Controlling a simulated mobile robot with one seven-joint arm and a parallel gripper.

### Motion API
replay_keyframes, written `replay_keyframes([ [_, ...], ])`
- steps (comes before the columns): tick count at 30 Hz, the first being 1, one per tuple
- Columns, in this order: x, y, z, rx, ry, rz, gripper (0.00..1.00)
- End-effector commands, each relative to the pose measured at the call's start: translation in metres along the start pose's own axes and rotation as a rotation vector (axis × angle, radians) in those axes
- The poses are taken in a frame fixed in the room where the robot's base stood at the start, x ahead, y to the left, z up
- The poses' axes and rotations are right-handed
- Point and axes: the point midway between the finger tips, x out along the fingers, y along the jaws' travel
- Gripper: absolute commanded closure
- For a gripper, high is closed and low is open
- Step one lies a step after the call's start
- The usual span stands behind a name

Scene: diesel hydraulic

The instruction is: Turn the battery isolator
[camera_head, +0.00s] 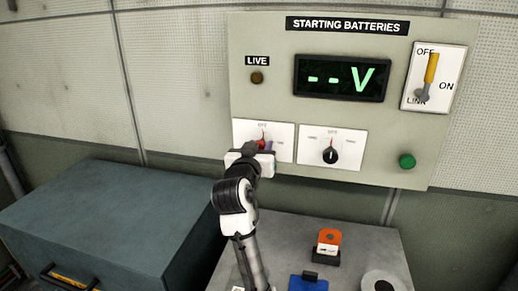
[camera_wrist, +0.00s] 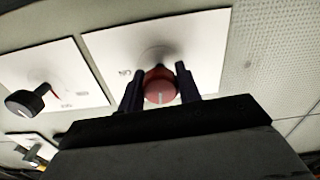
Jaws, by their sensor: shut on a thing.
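The battery isolator is a red rotary knob (camera_head: 262,141) on a white plate (camera_head: 284,130) at the lower left of the starting batteries panel. In the wrist view the red knob (camera_wrist: 160,88) sits between the two dark fingers of my gripper (camera_wrist: 160,86), which is shut on it. A pale pointer line shows on the knob's face. In the head view my gripper (camera_head: 262,150) reaches up to the knob from below and hides its lower part.
A black knob (camera_head: 330,155) is on the plate to the right. The panel also has a dark LIVE lamp (camera_head: 257,77), a display (camera_head: 342,78) reading "--V", a yellow-handled lever (camera_head: 431,70) and a green button (camera_head: 407,161). A grey bench (camera_head: 350,235) stands below, a blue-grey chest (camera_head: 110,220) at left.

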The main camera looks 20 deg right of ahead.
Motion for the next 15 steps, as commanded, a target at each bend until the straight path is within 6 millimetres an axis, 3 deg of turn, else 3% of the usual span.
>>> replay_keyframes([
  [15, -0.0001, -0.002, 0.0026, 0.467, -0.002, -0.002, 0.89],
])
